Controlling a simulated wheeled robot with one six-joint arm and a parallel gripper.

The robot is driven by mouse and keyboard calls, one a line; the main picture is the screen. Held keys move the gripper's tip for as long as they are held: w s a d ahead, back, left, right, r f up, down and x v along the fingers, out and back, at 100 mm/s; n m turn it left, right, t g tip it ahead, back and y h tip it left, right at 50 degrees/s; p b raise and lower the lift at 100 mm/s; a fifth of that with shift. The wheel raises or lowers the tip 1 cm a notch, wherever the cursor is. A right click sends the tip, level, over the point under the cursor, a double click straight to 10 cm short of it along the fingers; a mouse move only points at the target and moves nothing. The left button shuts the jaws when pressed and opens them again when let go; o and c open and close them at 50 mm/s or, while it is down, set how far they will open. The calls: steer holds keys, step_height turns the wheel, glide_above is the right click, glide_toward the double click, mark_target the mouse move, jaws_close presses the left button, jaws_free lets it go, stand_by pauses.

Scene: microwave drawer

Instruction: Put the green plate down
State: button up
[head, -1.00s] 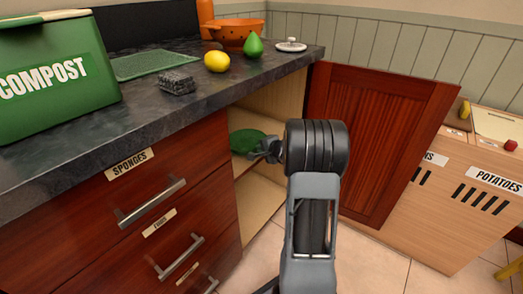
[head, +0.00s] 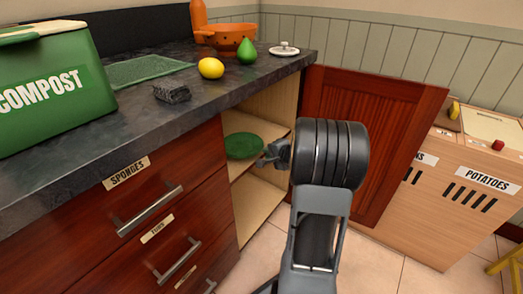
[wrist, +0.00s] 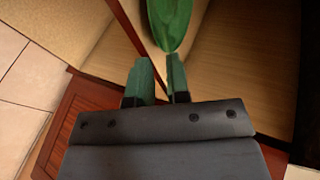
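The green plate (head: 243,146) lies on the middle shelf (head: 276,131) inside the open cabinet. Its near edge also shows at the top of the wrist view (wrist: 171,22). My gripper (head: 266,158) is just to the right of the plate, at the cabinet opening. In the wrist view my gripper (wrist: 160,65) has its two fingers apart with a narrow gap between them and nothing in it. The plate's edge lies just beyond the fingertips, apart from them. The far side of the plate is hidden in the wrist view.
The open cabinet door (head: 370,135) stands to the right of my arm. A potato bin (head: 460,190) stands at right.

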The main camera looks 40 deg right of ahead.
steer(key=shift+p+v, duration=0.3)
steer(key=shift+v, duration=1.65)
